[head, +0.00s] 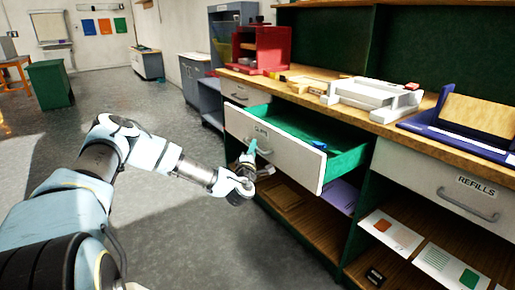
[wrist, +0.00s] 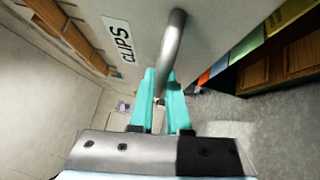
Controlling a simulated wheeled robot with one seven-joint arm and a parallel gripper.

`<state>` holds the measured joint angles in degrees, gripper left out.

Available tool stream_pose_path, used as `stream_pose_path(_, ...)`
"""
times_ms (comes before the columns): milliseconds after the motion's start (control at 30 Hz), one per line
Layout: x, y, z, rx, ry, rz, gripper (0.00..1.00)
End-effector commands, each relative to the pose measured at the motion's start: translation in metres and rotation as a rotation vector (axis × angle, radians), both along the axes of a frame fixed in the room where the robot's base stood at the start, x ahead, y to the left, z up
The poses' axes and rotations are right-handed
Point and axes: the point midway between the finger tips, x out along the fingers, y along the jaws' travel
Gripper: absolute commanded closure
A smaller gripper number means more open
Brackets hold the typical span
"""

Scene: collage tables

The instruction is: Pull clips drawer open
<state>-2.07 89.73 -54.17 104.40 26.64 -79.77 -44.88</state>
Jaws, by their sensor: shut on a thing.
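The clips drawer (head: 277,146) has a white front with a "CLIPS" label and a green inside. In the head view it stands well out from the counter, and a small blue thing lies inside it. The label (wrist: 121,42) shows in the wrist view beside the metal bar handle (wrist: 175,35). My gripper (wrist: 163,80) has teal fingers, shut on the lower end of the handle in the wrist view. In the head view my gripper (head: 249,152) is at the left part of the drawer front; my wrist hides part of it there.
A "REFILLS" drawer (head: 446,184) is shut at the right. Open shelves below hold papers (head: 390,231) and a small black box (head: 375,277). The wooden counter (head: 310,101) carries a red cabinet (head: 261,48), white trays and a blue stand.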

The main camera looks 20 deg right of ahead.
Motion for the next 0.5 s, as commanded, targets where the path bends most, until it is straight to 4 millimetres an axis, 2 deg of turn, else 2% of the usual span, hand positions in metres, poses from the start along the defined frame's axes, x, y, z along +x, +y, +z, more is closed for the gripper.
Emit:
stream_pose_path(467,-0.0014,0.0025,-0.0011,0.002,0.002,-0.002,1.00)
stream_pose_path(500,-0.0015,0.0024,-0.0011,0.002,0.002,-0.002,0.83)
